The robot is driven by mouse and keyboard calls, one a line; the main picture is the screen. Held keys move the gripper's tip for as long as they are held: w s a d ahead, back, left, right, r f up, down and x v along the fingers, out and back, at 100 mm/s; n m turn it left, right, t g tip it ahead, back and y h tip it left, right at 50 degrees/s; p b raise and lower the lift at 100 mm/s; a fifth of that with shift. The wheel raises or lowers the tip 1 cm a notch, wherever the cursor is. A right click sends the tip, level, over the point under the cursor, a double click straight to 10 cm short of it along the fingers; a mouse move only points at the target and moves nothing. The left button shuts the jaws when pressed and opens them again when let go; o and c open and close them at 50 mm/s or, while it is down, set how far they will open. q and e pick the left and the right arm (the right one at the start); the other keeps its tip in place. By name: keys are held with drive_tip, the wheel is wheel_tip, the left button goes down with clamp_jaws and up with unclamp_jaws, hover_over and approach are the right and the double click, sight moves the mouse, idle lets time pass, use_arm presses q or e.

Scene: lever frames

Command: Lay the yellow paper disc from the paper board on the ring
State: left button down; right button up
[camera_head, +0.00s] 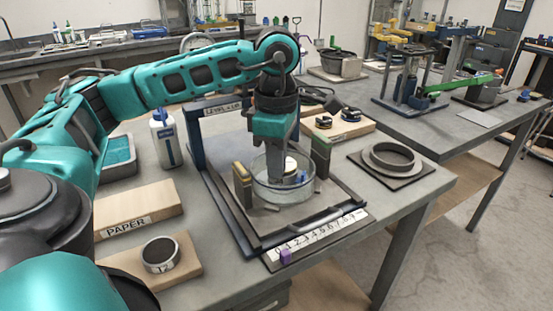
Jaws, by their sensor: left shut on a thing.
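My left gripper (284,178) points down inside a clear glass dish (268,195) on the dark framed stand. It is shut on a small pale yellowish piece (290,163), which may be the paper disc; its outline is partly hidden by the fingers and glass. The paper board (150,207), a wooden block labelled PAPER, stands at the left; its visible top is bare. A grey metal ring (390,157) lies on a dark square plate at the right. A smaller ring (160,256) stands on a wooden block at the front left. My right gripper is out of view.
The stand has a dark blue upright frame (195,137) at its back left. A numbered scale strip (315,239) with a purple slider runs along its front. A white bottle (165,138) and a teal tray (118,157) stand behind the paper board. Grey tabletop (405,206) is free at the right.

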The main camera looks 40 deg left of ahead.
use_arm(q)
drive_tip(key=shift+f, duration=0.25)
idle(0.6)
drive_tip(key=shift+f+b, duration=0.15)
drive_tip(key=shift+b, duration=0.15)
drive_tip(key=c, duration=1.2)
unclamp_jaws()
